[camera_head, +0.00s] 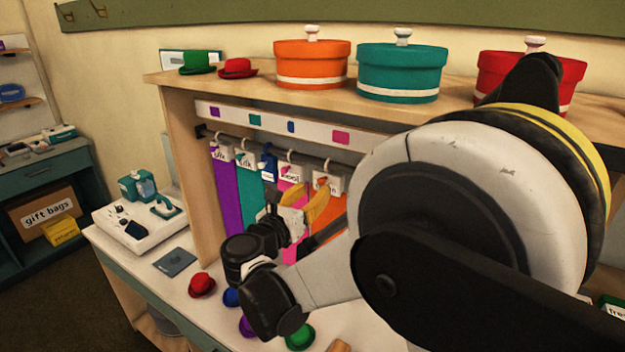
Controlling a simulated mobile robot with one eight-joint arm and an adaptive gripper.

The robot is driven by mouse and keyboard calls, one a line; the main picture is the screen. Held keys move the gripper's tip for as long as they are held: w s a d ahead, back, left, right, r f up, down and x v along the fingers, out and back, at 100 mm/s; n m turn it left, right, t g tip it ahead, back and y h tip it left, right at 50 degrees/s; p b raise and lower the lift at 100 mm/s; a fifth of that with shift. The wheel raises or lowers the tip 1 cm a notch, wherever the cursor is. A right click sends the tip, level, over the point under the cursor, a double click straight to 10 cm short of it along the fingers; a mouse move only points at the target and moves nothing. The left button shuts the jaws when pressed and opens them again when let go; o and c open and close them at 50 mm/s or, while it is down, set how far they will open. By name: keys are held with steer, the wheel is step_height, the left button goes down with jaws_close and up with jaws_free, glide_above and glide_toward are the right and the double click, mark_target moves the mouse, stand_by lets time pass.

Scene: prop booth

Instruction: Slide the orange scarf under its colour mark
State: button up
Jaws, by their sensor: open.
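The orange scarf (335,231) hangs by a hook and white tag at the right end of the visible row, partly hidden by my arm. To its left hang a pink scarf (290,191), a mostly covered blue scarf (268,163), a teal scarf (249,187) and a purple scarf (226,192). The mark strip (273,122) above shows purple, teal, blue and pink squares. No orange mark is visible; my arm covers the strip's right part. My gripper (319,201), with yellow fingers, is open in front of the pink and orange scarves. Contact with either cannot be told.
Orange (311,62), teal (402,72) and red (512,70) round boxes stand on the top shelf beside small green and red hats. Small hats, including a red one (202,285), lie on the counter below my arm. A white tray (139,221) sits at the counter's left.

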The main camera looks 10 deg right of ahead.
mark_target(320, 183)
steer(key=x, duration=0.5)
steer(key=shift+w+d, duration=0.2)
steer(key=shift+w, duration=0.05)
jaws_close()
